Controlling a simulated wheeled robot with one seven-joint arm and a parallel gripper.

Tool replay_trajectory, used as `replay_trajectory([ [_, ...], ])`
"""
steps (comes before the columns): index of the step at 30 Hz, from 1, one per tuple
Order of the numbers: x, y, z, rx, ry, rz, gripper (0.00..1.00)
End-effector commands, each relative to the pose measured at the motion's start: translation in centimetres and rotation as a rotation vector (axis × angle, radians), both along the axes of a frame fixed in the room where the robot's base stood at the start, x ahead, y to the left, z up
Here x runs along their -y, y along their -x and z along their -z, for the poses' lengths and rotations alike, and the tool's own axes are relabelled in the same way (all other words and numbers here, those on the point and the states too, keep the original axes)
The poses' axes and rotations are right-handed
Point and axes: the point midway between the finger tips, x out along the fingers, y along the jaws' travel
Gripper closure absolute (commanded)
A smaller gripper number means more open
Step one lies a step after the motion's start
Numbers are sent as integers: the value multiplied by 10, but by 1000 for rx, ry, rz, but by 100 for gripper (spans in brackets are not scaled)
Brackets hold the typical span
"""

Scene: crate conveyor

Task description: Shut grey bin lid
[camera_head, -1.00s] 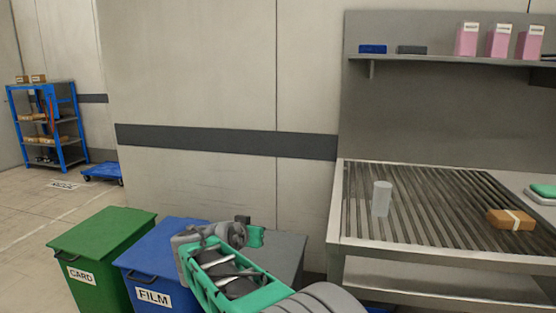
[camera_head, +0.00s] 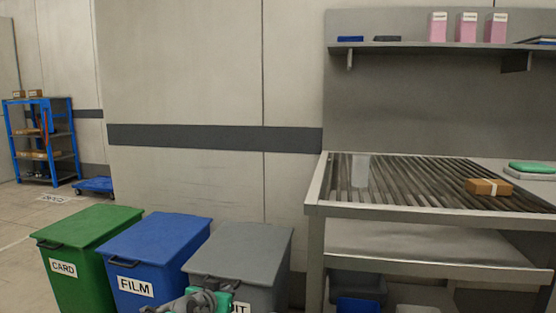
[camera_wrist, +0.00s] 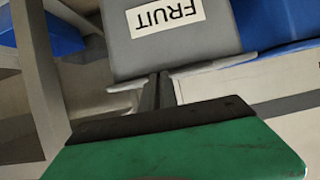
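The grey bin (camera_head: 268,278) stands at the right end of a row of bins, its front label partly hidden by my arm. Its grey lid (camera_head: 245,246) lies flat over the top and looks shut. In the wrist view the bin (camera_wrist: 175,45) is upside down with a FRUIT label, and a pale lid edge (camera_wrist: 215,65) runs below it. My gripper (camera_wrist: 158,80) has its narrow dark fingers together with nothing seen between them. The fingertips overlap the lid edge in that view; contact cannot be told. In the head view my arm shows at the bottom, before the bin.
A blue FILM bin (camera_head: 155,245) and a green CARD bin (camera_head: 88,228) stand to the left, lids down. A roller table (camera_head: 420,212) is on the right, with blue and grey containers (camera_head: 358,304) beneath it. A wall is close behind the bins.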

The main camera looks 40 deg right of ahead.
Motion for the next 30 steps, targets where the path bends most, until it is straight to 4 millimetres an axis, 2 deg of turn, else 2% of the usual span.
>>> replay_trajectory([
  [1, 0, 6, 28, -52, -8, 0, 100],
  [14, 8, 8, 28, -52, -8, 12, 100],
  [17, 8, 9, 15, -45, -7, 14, 100],
  [20, 5, 10, -9, -30, -5, 14, 100],
  [23, -1, 11, -42, -7, -2, 10, 100],
  [24, -12, 18, -30, -17, 0, 3, 100],
  [30, -49, 48, -5, -7, 3, -1, 100],
])
